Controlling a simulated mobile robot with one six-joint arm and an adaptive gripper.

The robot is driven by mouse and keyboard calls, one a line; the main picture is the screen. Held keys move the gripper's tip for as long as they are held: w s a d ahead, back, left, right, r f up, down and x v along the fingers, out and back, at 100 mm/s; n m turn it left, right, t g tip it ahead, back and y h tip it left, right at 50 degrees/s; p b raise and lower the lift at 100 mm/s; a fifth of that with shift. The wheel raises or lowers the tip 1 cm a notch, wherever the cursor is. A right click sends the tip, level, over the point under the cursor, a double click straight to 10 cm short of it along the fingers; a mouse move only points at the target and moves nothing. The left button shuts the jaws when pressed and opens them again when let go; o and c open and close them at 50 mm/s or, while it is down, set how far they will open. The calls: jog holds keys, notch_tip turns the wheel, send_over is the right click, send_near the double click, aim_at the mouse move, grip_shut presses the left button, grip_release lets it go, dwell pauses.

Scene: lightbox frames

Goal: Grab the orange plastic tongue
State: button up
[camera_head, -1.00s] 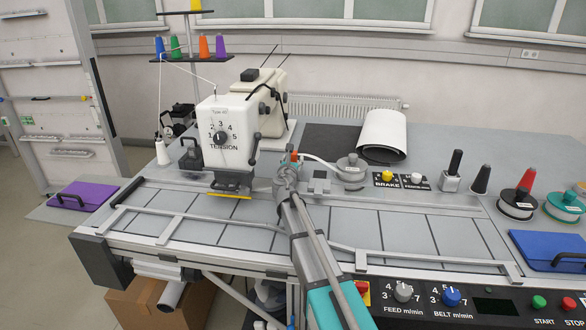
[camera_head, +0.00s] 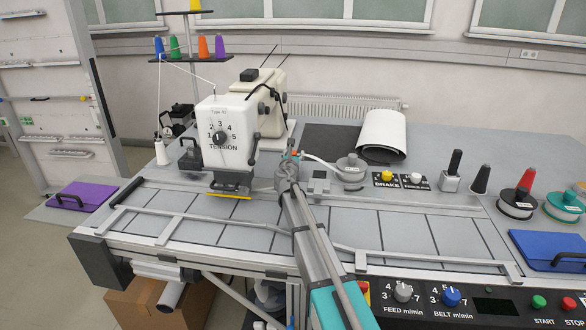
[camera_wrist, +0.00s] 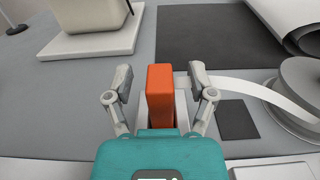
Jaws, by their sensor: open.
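The orange plastic tongue (camera_wrist: 160,92) stands as an upright block in the wrist view, between the two fingers of my gripper (camera_wrist: 160,85). The fingers are open, with a gap on each side of the tongue. The tongue's lower end is hidden behind my teal gripper body. In the head view only a small bit of orange (camera_head: 294,154) shows at the end of my arm, and my gripper (camera_head: 290,160) largely covers it.
A white sewing machine (camera_head: 226,135) with a tension dial stands just left of my gripper. A pale strip (camera_wrist: 240,86) runs from beside the tongue to a grey round reel (camera_wrist: 300,95) on the right. A dark mat (camera_wrist: 215,38) lies behind.

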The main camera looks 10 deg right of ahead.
grip_shut()
jog(key=shift+r, duration=0.15)
dwell(0.4)
notch_tip(320, 180, up, 10)
jog(key=p, duration=1)
dwell(0.6)
